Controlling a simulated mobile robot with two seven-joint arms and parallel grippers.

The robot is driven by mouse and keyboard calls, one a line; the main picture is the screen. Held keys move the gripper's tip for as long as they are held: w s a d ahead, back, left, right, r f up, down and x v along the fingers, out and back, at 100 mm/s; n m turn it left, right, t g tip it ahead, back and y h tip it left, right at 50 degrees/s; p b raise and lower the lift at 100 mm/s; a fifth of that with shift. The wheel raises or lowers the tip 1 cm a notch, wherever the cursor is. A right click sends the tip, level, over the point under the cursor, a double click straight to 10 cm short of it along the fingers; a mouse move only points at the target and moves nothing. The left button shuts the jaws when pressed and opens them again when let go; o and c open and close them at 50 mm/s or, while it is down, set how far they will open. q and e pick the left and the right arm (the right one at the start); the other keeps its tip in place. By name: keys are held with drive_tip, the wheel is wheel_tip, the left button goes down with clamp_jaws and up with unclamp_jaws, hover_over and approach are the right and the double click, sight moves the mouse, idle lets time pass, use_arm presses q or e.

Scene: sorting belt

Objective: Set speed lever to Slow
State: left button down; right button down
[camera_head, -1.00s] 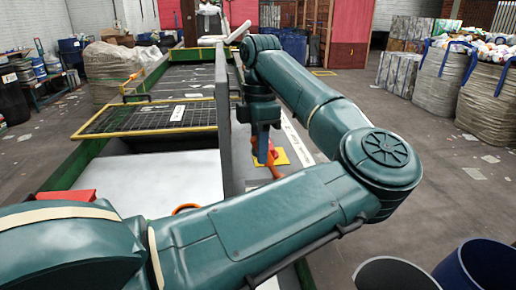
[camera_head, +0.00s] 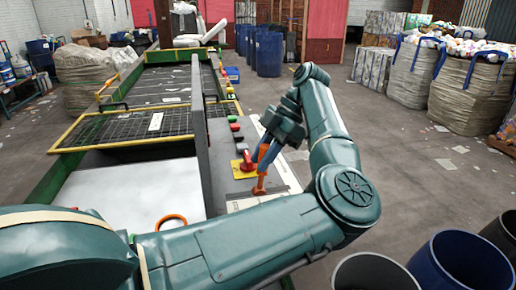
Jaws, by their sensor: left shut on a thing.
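The orange speed lever (camera_head: 260,184) stands on the control panel beside the belt, at the picture's middle. My left gripper (camera_head: 266,158) comes down on it from the upper right, tilted, and is shut on its upper part. The fingers hide some of the lever. A white label strip (camera_head: 285,174) lies on the panel around the lever; its wording is too small or covered to read. My right gripper is not in view.
A red knob (camera_head: 247,161) on a yellow plate (camera_head: 240,171) sits just left of the lever. Several coloured buttons (camera_head: 235,127) line the panel behind it. A grey upright divider (camera_head: 199,120) separates panel and belt. Bins (camera_head: 461,265) stand at the lower right.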

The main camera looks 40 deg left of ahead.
use_arm(q)
drive_tip(key=shift+w, duration=0.1)
idle(0.3)
drive_tip(key=c, duration=1.2)
unclamp_jaws()
drive_tip(key=shift+r, duration=0.1)
